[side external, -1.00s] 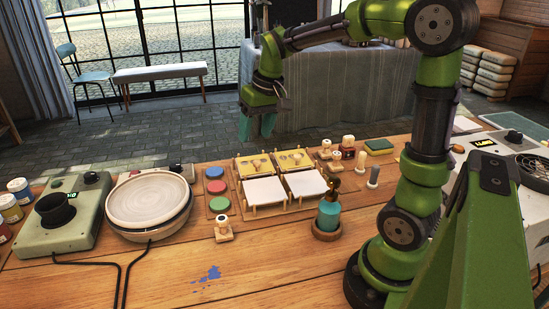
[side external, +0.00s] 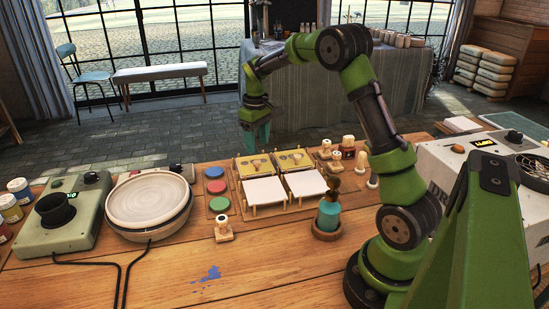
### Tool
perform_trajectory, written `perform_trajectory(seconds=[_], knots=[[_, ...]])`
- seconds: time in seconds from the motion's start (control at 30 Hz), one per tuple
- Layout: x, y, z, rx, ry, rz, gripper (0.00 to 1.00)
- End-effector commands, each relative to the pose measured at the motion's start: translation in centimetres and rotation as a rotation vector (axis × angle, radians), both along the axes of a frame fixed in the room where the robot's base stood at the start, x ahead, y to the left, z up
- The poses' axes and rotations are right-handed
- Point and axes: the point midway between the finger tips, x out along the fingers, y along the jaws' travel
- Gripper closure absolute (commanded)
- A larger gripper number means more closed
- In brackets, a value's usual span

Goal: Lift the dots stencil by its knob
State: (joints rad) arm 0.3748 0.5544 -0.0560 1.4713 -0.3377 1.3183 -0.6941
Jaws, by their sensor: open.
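Two yellow stencils with small knobs lie side by side in a wooden rack, the left one (side external: 244,174) and the right one (side external: 284,164). Their cut patterns are too small to read, so I cannot tell which is the dots stencil. My gripper (side external: 256,142) hangs fingers down, open and empty, above the back of the rack and near the left stencil in the picture. It appears apart from both stencils.
Two white sheets (side external: 264,190) sit in front of the stencils. Colour pads (side external: 215,187) and a turntable with a plate (side external: 147,202) stand to the left. A turquoise bottle (side external: 328,215) and small stamps stand right.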

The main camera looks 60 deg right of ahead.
Motion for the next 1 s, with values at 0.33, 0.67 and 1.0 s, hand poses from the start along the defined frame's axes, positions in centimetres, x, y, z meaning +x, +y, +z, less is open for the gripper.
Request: perform_trajectory(seconds=[0.33, 0.67, 1.0], knots=[[0.0, 0.1, -3.4, 0.001, 0.001, -0.001, 0.43], [0.1, 0.4, -7.7, 0.002, 0.001, 0.0, 0.43], [0.1, 0.3, -7.9, 0.0, -0.002, -0.001, 0.56]])
